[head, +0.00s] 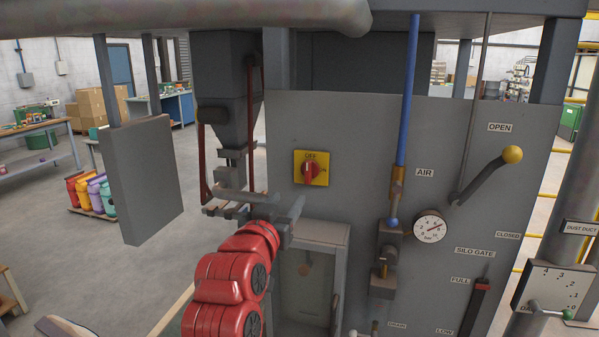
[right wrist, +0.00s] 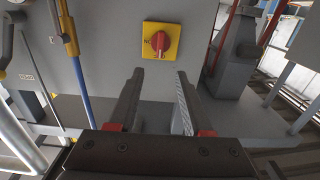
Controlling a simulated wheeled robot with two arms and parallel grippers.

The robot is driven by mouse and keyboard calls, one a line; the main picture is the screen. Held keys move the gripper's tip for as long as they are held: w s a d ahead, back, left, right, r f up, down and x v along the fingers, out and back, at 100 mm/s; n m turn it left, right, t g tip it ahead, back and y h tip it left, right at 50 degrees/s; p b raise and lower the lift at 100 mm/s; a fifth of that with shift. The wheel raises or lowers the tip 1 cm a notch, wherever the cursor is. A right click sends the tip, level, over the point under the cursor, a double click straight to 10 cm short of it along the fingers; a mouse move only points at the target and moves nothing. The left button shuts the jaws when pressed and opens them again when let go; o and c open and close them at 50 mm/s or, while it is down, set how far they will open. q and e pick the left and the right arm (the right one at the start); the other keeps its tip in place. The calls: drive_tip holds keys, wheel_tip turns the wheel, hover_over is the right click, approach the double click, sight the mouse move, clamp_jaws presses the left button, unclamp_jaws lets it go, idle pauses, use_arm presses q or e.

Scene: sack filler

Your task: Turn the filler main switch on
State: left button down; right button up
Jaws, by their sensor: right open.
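The filler main switch (head: 311,169) is a red rotary knob on a yellow square plate, mounted on the grey panel (head: 360,140). The plate's upper lettering appears to read OFF; the knob stands roughly upright. My right gripper (head: 272,205), at the end of the red arm, shows lower left of the switch in the head view. In the right wrist view, which looks upside down, the right gripper (right wrist: 157,75) is open and empty. The switch (right wrist: 160,41) shows beyond its fingertips, roughly centred between them, with a gap. My left gripper is not in view.
Right of the switch are the blue air pipe (head: 407,100), a gauge (head: 430,227) and the yellow-knobbed silo gate lever (head: 487,172). The hopper (head: 225,85) and a grey box (head: 147,180) stand left. The panel around the switch is clear.

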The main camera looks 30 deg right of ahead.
sight(307, 171)
drive_tip(key=p+x, duration=0.5)
drive_tip(key=x, duration=0.9)
drive_tip(key=shift+w+r, duration=0.1)
drive_tip(key=shift+r, duration=0.1)
drive_tip(key=shift+w+d+f+p, duration=0.1)
drive_tip(key=shift+w+d+p, duration=0.2)
drive_tip(key=shift+d, duration=0.05)
clamp_jaws()
